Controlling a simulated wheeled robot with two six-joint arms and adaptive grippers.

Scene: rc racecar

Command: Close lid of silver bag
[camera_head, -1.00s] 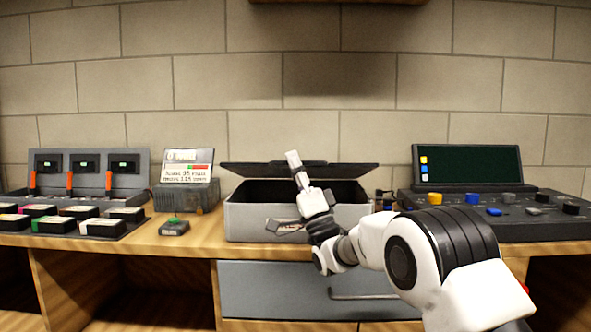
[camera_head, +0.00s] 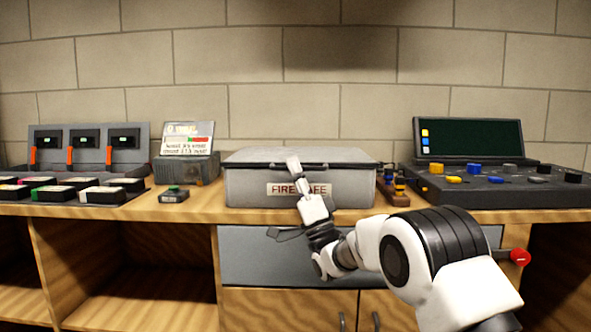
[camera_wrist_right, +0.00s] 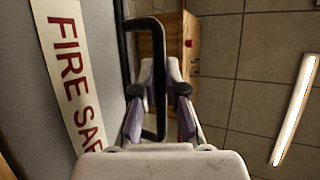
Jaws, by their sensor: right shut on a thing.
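The silver bag (camera_head: 250,191) is a grey box labelled FIRE SAFE, standing on the wooden bench in the head view. Its lid (camera_head: 340,154) is down over the box, and no opening shows at the front. My right gripper (camera_head: 294,165) is in front of the box at the lid's front edge. In the right wrist view, the gripper (camera_wrist_right: 164,80) is shut on the lid's black handle (camera_wrist_right: 160,112), which runs between its fingers. The FIRE SAFE label (camera_wrist_right: 70,75) is close beside it. My left gripper is not in view.
A grey device with a text screen (camera_head: 189,138) and a small dark box (camera_head: 174,194) stand left of the silver bag. A battery charging rack (camera_head: 85,150) is farther left. A control console (camera_head: 490,188) is at right. Below are a grey drawer (camera_head: 260,265) and cupboard doors.

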